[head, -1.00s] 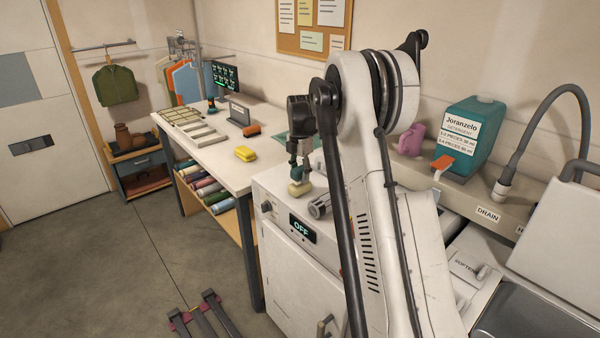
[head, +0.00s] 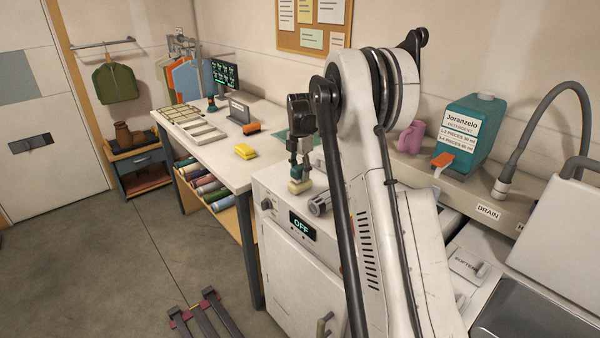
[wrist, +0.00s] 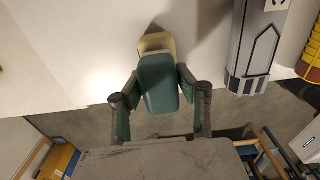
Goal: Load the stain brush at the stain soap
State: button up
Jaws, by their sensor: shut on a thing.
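My gripper (head: 298,170) is above the white machine top beside the work table, pointing down. It is shut on a teal, rounded block-like body, which I take for the stain brush (wrist: 159,86); its teal side also shows in the head view. Directly under the teal body is a cream block (head: 300,187), which also shows beyond it in the wrist view (wrist: 156,42). I cannot tell whether this block is the stain soap or the brush's own bristle part. The underside contact is hidden.
A grey cylindrical thing (head: 320,205) lies just right of the gripper on the white machine (head: 288,263), whose display reads OFF. A yellow block (head: 244,151) and an orange-and-black item (head: 251,128) lie on the table. A teal detergent jug (head: 472,135) stands at right.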

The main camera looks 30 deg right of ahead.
aim_at(300, 166)
jog(key=shift+f+b, duration=0.35)
jog(key=shift+b, duration=0.1)
dwell(1.8)
jog(key=shift+r+p, duration=1.3)
jog(key=shift+r, duration=2.25)
jog(key=shift+s+f, duration=0.1)
